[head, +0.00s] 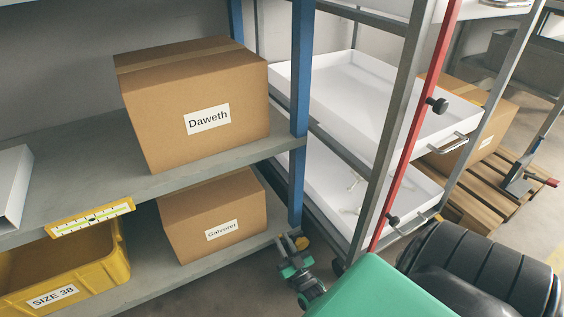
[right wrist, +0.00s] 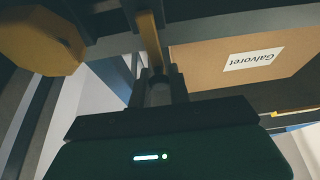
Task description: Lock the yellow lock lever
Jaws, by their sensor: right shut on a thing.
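The yellow lock lever shows in the right wrist view (right wrist: 149,38) as a narrow ochre bar running up from between my fingertips. My right gripper (right wrist: 160,84) is shut on its end. In the head view my right gripper (head: 292,246) is low, beside the foot of the blue shelf post, with a small yellow spot (head: 303,242) at its fingers. There the lever is mostly hidden and its angle cannot be told. My left gripper is not in view.
A grey shelf (head: 60,190) holds a Daweth box (head: 165,100); a Galvoret box (head: 190,205) and a yellow SIZE 38 bin (head: 100,268) are below. The blue post (head: 299,80) stands close. A rack with white trays (head: 350,85) and a red bar (head: 418,115) is at right.

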